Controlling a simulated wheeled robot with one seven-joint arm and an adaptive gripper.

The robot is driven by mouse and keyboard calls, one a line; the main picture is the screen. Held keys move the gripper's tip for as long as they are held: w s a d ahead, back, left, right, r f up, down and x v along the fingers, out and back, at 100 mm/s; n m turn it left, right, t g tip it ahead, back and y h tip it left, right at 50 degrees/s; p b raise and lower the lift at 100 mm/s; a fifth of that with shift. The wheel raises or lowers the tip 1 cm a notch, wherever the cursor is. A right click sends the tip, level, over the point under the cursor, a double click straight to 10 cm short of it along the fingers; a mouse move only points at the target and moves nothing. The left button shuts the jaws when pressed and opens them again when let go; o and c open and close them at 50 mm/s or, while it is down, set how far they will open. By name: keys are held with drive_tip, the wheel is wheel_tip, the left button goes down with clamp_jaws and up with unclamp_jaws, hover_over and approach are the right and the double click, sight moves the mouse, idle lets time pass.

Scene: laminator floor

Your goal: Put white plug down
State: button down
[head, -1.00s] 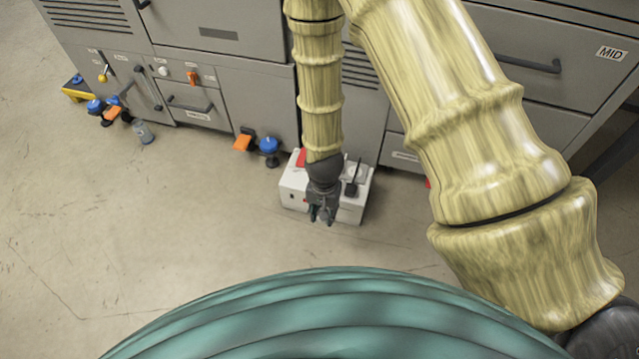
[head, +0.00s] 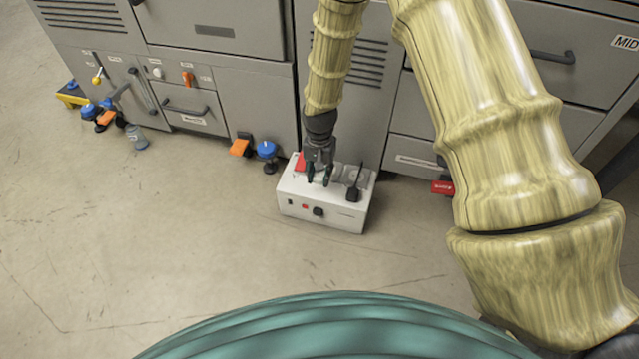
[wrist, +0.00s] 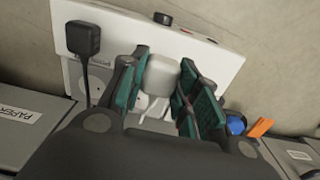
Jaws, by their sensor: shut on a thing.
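A white power box (head: 335,213) stands on the floor against the grey cabinets, with sockets on its top. The white plug (wrist: 162,72) is a rounded white block between my fingers in the wrist view, with a pale cord beneath it. My gripper (wrist: 158,88) is shut on it. I cannot tell whether the white plug touches the box.
A black plug (wrist: 83,40) with a black cord sits in the box beside my gripper. A red tag (head: 443,187) is at the right. The floor in front is clear.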

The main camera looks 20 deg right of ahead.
sight(319, 181)
drive_tip(key=shift+f+b, duration=1.4)
drive_tip(key=shift+f, duration=0.35)
drive_tip(key=shift+f+p, duration=0.35)
drive_tip(key=shift+f, duration=0.2)
drive_tip(key=c, duration=1.1)
unclamp_jaws()
drive_tip(key=shift+o, duration=0.2)
drive_tip(key=shift+r, duration=0.1)
drive_tip(key=shift+r+b, duration=0.35)
drive_tip(key=shift+r, duration=0.25)
wheel_tip(319, 181, up, 12)
drive_tip(key=p, duration=0.7)
drive_tip(key=shift+f, duration=0.1)
